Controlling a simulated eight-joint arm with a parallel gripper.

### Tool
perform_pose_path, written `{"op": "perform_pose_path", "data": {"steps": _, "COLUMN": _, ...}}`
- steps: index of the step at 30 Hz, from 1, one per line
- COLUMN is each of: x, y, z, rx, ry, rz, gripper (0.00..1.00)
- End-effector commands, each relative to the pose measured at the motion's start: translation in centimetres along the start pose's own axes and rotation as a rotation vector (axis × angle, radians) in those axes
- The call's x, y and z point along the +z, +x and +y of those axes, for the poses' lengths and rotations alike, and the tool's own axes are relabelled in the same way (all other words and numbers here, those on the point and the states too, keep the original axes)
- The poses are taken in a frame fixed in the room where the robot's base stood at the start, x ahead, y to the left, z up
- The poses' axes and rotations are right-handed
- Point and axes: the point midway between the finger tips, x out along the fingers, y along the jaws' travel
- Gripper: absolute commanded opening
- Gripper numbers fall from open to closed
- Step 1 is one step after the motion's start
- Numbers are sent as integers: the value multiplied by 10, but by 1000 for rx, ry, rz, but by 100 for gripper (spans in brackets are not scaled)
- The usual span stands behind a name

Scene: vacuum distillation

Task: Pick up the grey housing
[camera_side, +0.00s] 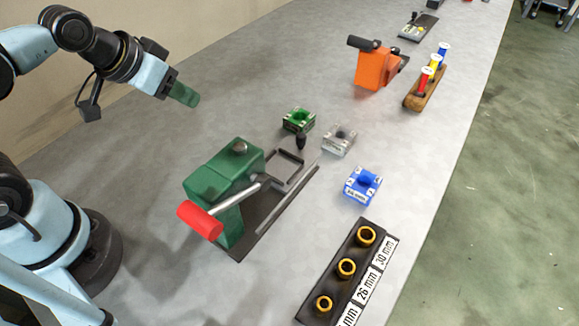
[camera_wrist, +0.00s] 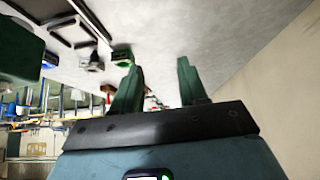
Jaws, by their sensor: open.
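The grey housing (camera_side: 338,140) is a small square block with a round opening on top. It sits on the table between the green housing (camera_side: 298,121) and the blue housing (camera_side: 361,185) in the side view. In the wrist view a grey block (camera_wrist: 91,61) shows small at the upper left, next to a green block (camera_wrist: 122,56). My gripper (camera_side: 190,96) has green fingers and is raised above the table, well to the left of the grey housing. In the wrist view its two fingers (camera_wrist: 160,85) are apart with nothing between them.
A green press (camera_side: 222,180) with a red handle (camera_side: 200,220) stands left of the housings. A small black part (camera_side: 300,141) is close to the grey housing's left.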

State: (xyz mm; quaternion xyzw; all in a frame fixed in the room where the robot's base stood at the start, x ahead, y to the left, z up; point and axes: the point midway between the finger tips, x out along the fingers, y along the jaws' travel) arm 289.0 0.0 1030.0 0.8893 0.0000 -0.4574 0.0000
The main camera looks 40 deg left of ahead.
Motion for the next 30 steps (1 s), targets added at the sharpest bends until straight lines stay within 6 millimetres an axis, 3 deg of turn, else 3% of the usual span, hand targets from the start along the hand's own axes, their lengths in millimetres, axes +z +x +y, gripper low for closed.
{"op": "perform_pose_path", "data": {"steps": 2, "x": 0, "y": 0, "z": 0, "rx": 0, "ry": 0, "rz": 0, "gripper": 43}}
{"op": "perform_pose_path", "data": {"steps": 11, "x": 0, "y": 0, "z": 0, "rx": 0, "ry": 0, "rz": 0, "gripper": 87}}
{"op": "perform_pose_path", "data": {"steps": 22, "x": -6, "y": -1, "z": 2, "rx": 5, "ry": 0, "rz": -10, "gripper": 87}}
{"op": "perform_pose_path", "data": {"steps": 30, "x": -59, "y": -4, "z": 28, "rx": 41, "ry": -7, "rz": -117, "gripper": 87}}
